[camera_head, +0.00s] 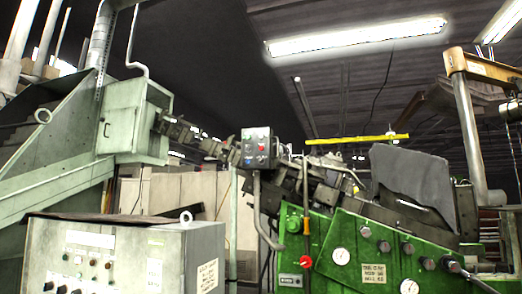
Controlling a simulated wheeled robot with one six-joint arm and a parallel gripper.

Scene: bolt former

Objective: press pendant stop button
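The pendant (248,160), a small grey box with several small buttons, stands upright near the middle of the head view. It sits at the top of a bent grey tube (257,205). A small red button shows on the right part of its face, but the buttons are too small to tell their labels. I cannot tell which one is the stop button. My gripper is not in the head view.
A grey control cabinet (120,262) with knobs and lamps stands at the front left. A green machine (345,250) with gauges and a red knob (305,261) fills the lower right. A pale green hopper (60,165) rises at left.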

